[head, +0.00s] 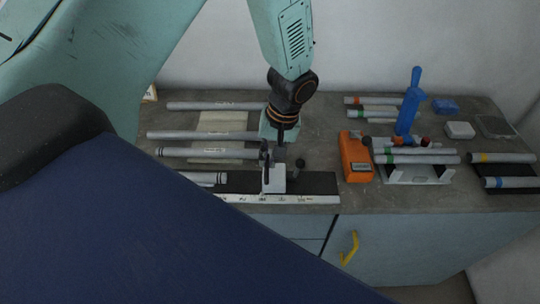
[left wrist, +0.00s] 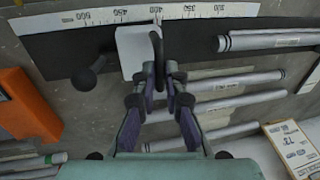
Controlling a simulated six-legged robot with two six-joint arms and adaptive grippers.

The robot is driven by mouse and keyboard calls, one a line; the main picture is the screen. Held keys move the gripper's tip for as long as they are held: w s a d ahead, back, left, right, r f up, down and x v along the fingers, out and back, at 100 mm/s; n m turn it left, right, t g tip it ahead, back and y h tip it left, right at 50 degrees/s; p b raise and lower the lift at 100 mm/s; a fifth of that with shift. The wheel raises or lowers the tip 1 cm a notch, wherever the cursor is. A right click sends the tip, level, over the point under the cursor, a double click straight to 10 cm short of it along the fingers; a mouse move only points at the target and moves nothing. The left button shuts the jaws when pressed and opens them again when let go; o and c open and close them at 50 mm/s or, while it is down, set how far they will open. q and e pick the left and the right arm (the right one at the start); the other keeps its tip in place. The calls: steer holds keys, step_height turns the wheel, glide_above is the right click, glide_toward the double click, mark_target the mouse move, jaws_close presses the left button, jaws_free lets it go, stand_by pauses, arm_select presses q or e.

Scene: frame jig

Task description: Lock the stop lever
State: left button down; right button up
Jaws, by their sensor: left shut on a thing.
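The stop is a pale block (head: 274,181) on a dark rail (head: 318,183) by the bench's front edge. It also shows in the left wrist view (left wrist: 131,50). Its dark stop lever (left wrist: 157,46) runs along one side of the block, with one end between my fingers. Whether it is locked cannot be told. My left gripper (left wrist: 159,82) is shut on the lever; in the head view my gripper (head: 274,150) reaches down from above and partly hides it. A black knob (head: 299,166) stands beside the block, apart from my fingers. My right gripper is not in view.
A white scale (head: 292,199) runs along the rail. Several grey tubes (head: 205,135) lie to the left, one at the rail's left end. An orange device (head: 355,158) stands to the right, then a blue-handled tool (head: 408,112) and a bracket holding tubes (head: 417,174).

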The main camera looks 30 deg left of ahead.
mark_target(278, 174)
arm_select(q)
steer(key=c, duration=1.4)
jaws_free()
steer(key=shift+s+r, duration=0.1)
steer(key=shift+w+r, duration=0.2)
steer(key=shift+r, duration=0.05)
step_height(278, 174, up, 11)
steer(key=w+d, duration=0.1)
steer(key=d, duration=0.1)
steer(key=shift+r, duration=0.1)
